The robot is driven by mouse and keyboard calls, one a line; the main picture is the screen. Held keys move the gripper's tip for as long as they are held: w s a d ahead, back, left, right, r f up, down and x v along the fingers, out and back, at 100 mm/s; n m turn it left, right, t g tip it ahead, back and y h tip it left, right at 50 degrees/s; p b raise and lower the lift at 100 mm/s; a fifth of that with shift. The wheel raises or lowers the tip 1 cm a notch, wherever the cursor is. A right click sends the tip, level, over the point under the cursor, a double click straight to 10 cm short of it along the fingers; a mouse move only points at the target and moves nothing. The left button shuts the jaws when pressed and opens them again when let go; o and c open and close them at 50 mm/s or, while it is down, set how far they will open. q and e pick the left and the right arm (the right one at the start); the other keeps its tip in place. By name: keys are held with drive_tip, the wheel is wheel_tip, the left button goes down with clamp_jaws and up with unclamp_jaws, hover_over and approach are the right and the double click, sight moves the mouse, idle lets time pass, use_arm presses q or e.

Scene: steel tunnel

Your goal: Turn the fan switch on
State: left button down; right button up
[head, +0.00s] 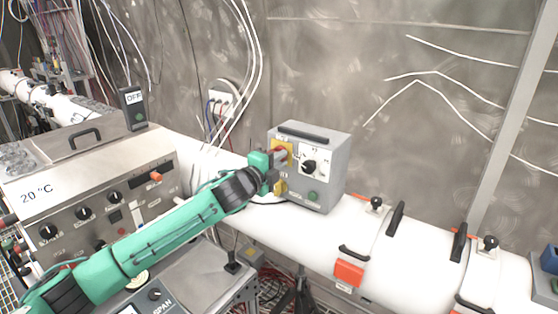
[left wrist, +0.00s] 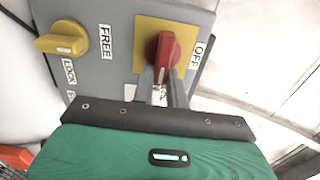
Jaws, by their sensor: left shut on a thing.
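A grey control box (head: 335,150) stands on the white pipe in the middle of the head view. The left wrist view shows a red rotary switch (left wrist: 163,48) on a yellow plate (left wrist: 141,30), with an OFF label beside it. A yellow knob (left wrist: 62,41) with FREE and LOCK labels sits to its left. In the head view the gripper largely hides the switch. My right gripper is out of view.
The box's front has a black-and-white dial (head: 309,167) and a green button (head: 312,196). The white pipe (head: 315,225) with clamps runs right. A metal wall is behind.

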use_arm(q)
drive_tip(key=shift+f, duration=0.1)
drive_tip(key=c, duration=1.4)
unclamp_jaws()
drive_tip(key=b+v, duration=0.4)
drive_tip(key=v, duration=0.9)
drive_tip(key=shift+s+a+b, duration=0.25)
drive_tip(key=shift+s+b, duration=0.05)
drive_tip(key=shift+s, duration=0.05)
